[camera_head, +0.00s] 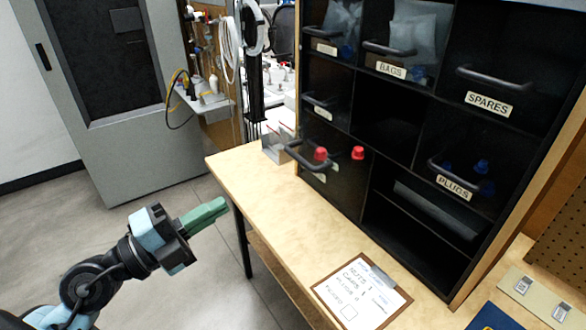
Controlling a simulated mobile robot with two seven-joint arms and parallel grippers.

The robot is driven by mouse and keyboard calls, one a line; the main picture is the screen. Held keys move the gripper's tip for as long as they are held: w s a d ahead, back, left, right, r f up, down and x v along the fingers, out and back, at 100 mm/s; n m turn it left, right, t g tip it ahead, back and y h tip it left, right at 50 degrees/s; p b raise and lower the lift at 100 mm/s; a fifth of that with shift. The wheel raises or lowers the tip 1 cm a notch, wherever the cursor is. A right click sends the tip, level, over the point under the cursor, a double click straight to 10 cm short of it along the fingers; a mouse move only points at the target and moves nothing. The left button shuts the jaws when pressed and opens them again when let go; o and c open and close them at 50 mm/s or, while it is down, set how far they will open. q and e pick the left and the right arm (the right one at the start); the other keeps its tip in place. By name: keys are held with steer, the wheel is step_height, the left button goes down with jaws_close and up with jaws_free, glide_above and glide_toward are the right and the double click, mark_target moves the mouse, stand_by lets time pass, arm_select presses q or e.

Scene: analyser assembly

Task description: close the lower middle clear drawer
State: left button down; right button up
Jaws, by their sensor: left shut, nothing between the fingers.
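A clear drawer (340,178) with a dark handle and two red pieces in or behind it is low in the black cabinet. Its handle stands out over the wooden bench, so it appears pulled out. Its column is hard to make out, and its label is only partly seen. My left gripper (207,213), with green fingers, is shut and empty. It is in front of the bench's left edge, well to the left of the drawer and apart from it. My right gripper is out of view.
The black cabinet (452,291) has more labelled drawers, including BAGS (391,69), SPARES (488,104) and PLUGS (453,187), and some open compartments. A clipboard (362,296) lies on the wooden bench (285,215). A small metal holder (275,148) stands at the bench's far end.

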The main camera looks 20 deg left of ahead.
mark_target(296, 159)
arm_select(q)
steer(key=p+x, duration=0.2)
steer(key=x, duration=1.2)
steer(key=shift+r, duration=0.15)
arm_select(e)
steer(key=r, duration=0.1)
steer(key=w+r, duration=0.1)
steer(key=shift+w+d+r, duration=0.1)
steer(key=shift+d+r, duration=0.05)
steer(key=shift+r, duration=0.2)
arm_select(q)
steer(key=shift+w, duration=0.15)
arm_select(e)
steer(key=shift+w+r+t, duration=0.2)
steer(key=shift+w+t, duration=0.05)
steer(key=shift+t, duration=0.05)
